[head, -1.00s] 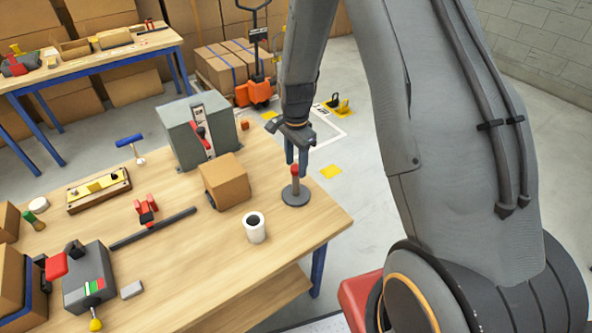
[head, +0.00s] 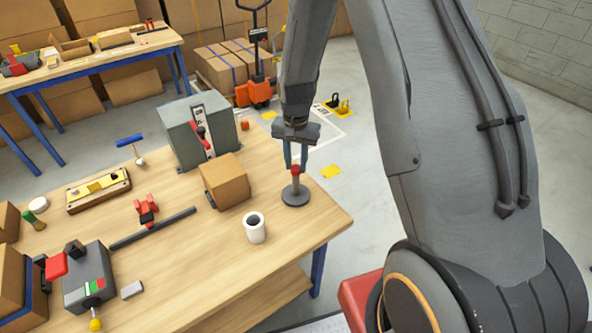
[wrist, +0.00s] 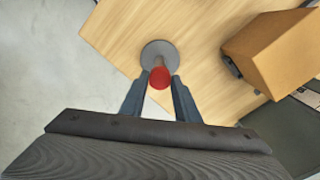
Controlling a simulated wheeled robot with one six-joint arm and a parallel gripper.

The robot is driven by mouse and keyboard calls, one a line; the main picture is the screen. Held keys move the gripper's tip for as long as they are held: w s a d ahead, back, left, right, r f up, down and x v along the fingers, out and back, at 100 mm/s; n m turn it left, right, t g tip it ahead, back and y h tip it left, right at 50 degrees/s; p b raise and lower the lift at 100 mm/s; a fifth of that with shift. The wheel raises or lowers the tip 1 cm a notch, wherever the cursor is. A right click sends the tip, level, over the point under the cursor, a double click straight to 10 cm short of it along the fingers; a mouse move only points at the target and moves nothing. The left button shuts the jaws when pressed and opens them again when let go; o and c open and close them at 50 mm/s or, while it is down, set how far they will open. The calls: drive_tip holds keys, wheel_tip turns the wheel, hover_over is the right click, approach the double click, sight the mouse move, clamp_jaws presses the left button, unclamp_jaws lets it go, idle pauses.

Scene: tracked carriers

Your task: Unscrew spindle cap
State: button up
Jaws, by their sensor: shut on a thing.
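The spindle is a grey post on a round dark base (head: 295,197) near the right end of the wooden bench. Its red cap (head: 295,169) sits at the top of the post. My gripper (head: 295,163) points down over the spindle, its two blue-grey fingers on either side of the cap and shut on it. In the wrist view the red cap (wrist: 160,77) shows between the fingertips, with the round base (wrist: 160,50) below it. The small contact faces between fingers and cap are hard to make out.
A cardboard box (head: 226,182) stands left of the spindle, and a white cup (head: 254,228) stands in front of it. A grey machine with a red lever (head: 198,135) stands behind the box. The bench's right edge (head: 335,236) is close to the spindle.

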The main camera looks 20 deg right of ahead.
drive_tip(key=shift+n, duration=1.2)
drive_tip(key=shift+n, duration=1.2)
drive_tip(key=n, duration=0.3)
drive_tip(key=shift+n, duration=0.4)
drive_tip(key=n, duration=0.3)
drive_tip(key=shift+n, duration=0.3)
drive_tip(key=shift+n, duration=0.5)
drive_tip(key=shift+r+n, duration=0.2)
drive_tip(key=shift+n, duration=1)
drive_tip(key=shift+r, duration=0.2)
